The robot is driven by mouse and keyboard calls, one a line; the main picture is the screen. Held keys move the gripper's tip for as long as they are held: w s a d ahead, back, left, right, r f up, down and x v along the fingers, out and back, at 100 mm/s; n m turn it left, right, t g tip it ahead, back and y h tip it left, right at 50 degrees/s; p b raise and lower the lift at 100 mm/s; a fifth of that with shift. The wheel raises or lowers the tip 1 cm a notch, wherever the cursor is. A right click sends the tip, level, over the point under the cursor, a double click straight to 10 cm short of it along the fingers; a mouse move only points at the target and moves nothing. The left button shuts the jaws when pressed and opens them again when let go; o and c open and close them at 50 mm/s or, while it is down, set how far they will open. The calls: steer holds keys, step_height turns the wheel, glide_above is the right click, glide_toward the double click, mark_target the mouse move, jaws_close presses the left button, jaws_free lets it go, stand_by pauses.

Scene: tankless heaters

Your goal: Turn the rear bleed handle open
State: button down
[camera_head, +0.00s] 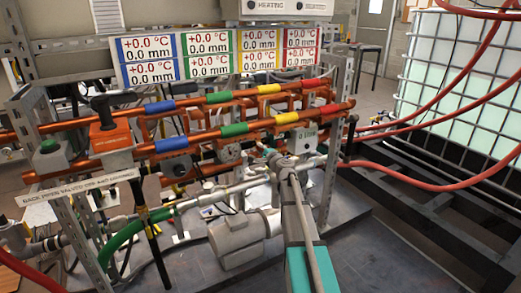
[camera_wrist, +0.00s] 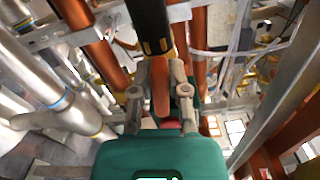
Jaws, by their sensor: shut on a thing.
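In the wrist view my gripper (camera_wrist: 166,68) is shut, with its grey fingers on either side of a handle. A black bar with yellow marks (camera_wrist: 153,28), which looks like the rear bleed handle, runs down to the fingertips. A narrow orange-brown piece (camera_wrist: 160,92) shows between the fingers; I cannot tell if it is part of the handle. In the head view my arm reaches up from the bottom to the pipe rack, and my gripper (camera_head: 274,160) is by the lower pipes, right of the middle. The handle's grip and valve are mostly hidden there.
Copper pipes with coloured bands (camera_head: 232,130) cross the rack above my gripper. A grey pump motor (camera_head: 243,236) stands below left. Red hoses (camera_head: 415,180) and a caged tank (camera_head: 460,80) are at the right. In the wrist view, pipes and a metal post (camera_wrist: 270,110) stand close.

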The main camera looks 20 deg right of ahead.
steer(key=shift+f+n, duration=0.1)
steer(key=shift+n, duration=0.4)
steer(key=c, duration=0.6)
jaws_free()
steer(key=shift+s, duration=0.1)
steer(key=s, duration=0.8)
steer(key=s+d, duration=0.1)
steer(key=s, duration=0.2)
steer(key=shift+s, duration=0.4)
